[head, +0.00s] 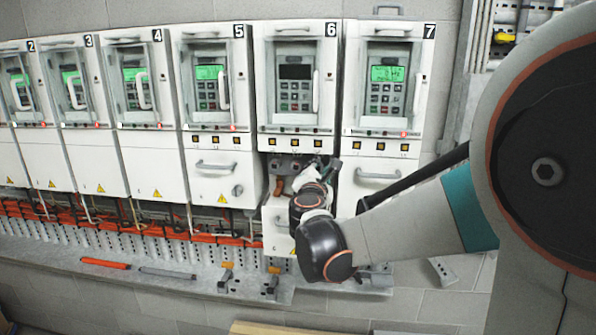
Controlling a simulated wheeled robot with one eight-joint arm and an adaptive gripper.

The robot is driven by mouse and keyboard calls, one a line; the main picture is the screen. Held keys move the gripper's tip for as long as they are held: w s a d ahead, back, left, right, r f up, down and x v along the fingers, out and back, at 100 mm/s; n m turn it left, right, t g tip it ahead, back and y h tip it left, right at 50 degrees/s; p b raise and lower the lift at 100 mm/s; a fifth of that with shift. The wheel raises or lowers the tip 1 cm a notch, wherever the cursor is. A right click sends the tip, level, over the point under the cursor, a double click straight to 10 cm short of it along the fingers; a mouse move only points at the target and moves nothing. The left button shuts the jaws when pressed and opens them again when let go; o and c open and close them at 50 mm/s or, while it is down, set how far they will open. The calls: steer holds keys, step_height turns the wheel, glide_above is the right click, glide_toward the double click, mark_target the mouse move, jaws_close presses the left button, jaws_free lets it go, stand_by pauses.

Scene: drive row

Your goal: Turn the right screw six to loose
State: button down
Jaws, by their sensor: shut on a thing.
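Drive six (294,85) is a white cabinet with a dark screen, second from the right. Below its keypad section is an open grey recess (283,166) with a brown-orange part (279,187) at its left. A white lower cover with a handle (279,220) sits below the recess. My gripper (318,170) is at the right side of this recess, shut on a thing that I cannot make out. The right screw of six is hidden behind my gripper and wrist, so I cannot see its contact or how far it is turned.
Drives five (210,85) and seven (388,85) flank six with lit green screens. A ledge below holds an orange tool (105,264), a grey tool (168,273) and two yellow-topped tools (226,276). Orange cables (120,222) run under the drives at left.

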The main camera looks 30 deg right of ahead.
steer(key=c, duration=1.6)
jaws_free()
steer(key=v, duration=1.2)
steer(key=shift+s+f, duration=0.1)
